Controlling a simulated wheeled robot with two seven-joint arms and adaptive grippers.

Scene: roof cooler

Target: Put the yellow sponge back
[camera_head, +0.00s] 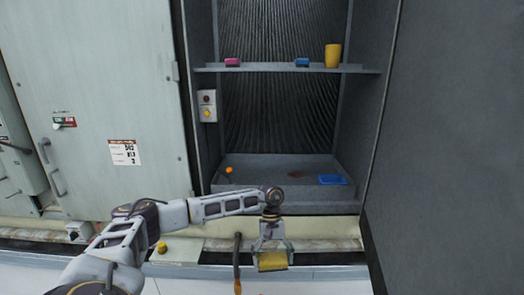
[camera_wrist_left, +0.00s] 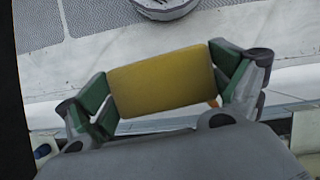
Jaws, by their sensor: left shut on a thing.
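The yellow sponge (camera_head: 272,262) is between the fingers of my left gripper (camera_head: 271,254), low in front of the cabinet in the head view. In the left wrist view the sponge (camera_wrist_left: 162,82) is a plain yellow block, pinched at both ends by the green finger pads of the left gripper (camera_wrist_left: 165,90). It is held above the pale floor. My right gripper is in neither view.
An open grey cabinet holds a shelf (camera_head: 270,68) with a pink block (camera_head: 232,62), a blue block (camera_head: 302,62) and a yellow cup (camera_head: 333,55). Below is a tray (camera_head: 260,164) with an orange item (camera_head: 228,170) and a blue dish (camera_head: 332,180). Walls flank the opening.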

